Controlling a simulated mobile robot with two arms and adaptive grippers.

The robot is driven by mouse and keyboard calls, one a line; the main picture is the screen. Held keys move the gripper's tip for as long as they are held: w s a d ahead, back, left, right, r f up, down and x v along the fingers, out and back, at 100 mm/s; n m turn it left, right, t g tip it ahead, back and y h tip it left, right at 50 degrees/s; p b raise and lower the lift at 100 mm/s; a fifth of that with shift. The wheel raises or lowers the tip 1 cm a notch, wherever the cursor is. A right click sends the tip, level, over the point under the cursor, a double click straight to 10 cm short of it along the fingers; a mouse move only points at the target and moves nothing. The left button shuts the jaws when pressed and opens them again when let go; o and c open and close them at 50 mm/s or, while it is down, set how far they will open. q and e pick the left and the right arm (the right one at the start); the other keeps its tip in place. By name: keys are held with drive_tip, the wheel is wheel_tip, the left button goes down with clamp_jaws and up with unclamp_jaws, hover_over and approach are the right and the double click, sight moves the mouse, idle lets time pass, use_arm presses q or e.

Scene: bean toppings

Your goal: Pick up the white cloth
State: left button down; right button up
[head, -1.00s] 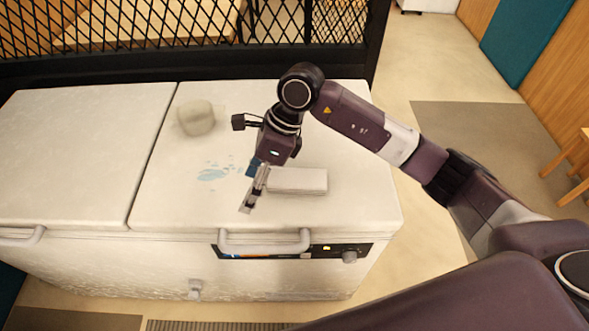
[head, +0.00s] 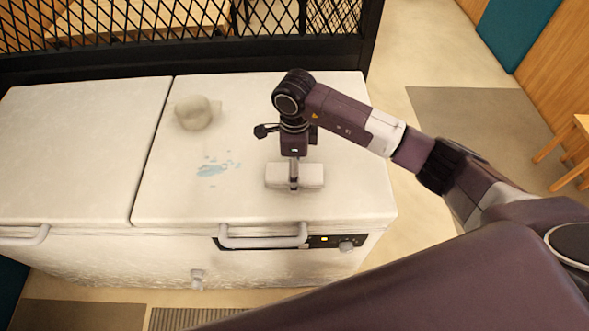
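The white cloth (head: 312,176) is a small folded, block-like pad on the right lid of the white chest freezer (head: 350,205), near its front right. My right gripper (head: 293,184) points down directly over the middle of the cloth, with its fingers in front of or against it. The fingers line up one behind the other from this view, so their opening is hidden. I cannot tell whether they touch the cloth. My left gripper is not in view.
A blue wet patch (head: 212,170) lies on the lid left of the cloth. A pale rounded object (head: 193,113) sits farther back left. A black mesh barrier (head: 200,40) stands behind the freezer. A handle (head: 263,239) juts from its front. The left lid (head: 75,150) is clear.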

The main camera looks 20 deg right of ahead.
drive_tip(key=shift+f, duration=0.2)
drive_tip(key=c, duration=1.2)
drive_tip(key=shift+r, duration=0.15)
drive_tip(key=shift+c, duration=0.2)
wheel_tip(320, 180, up, 20)
drive_tip(key=b, duration=0.4)
